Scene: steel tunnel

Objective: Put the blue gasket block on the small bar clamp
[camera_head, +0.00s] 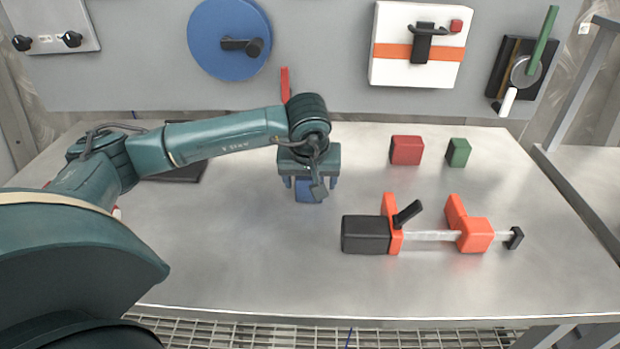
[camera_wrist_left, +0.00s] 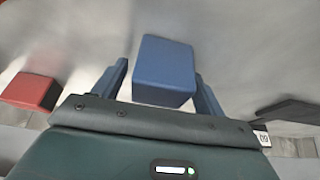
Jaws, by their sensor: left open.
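The blue gasket block (camera_head: 308,191) stands on the steel table under my left gripper (camera_head: 307,189). In the left wrist view the blue gasket block (camera_wrist_left: 165,68) lies between the two fingers of my left gripper (camera_wrist_left: 163,84), with a visible gap on at least the right side. The left gripper is open and points down. The small bar clamp (camera_head: 430,236) lies on the table to the right and nearer the front, with a black handle, orange jaws and a grey bar. My right gripper is not in view.
A red block (camera_head: 406,150) and a green block (camera_head: 458,152) stand at the back right. The red block also shows in the left wrist view (camera_wrist_left: 31,91). A dark flat object (camera_head: 178,172) lies left, partly behind my arm. A panel with a blue disc (camera_head: 228,38) rises behind the table.

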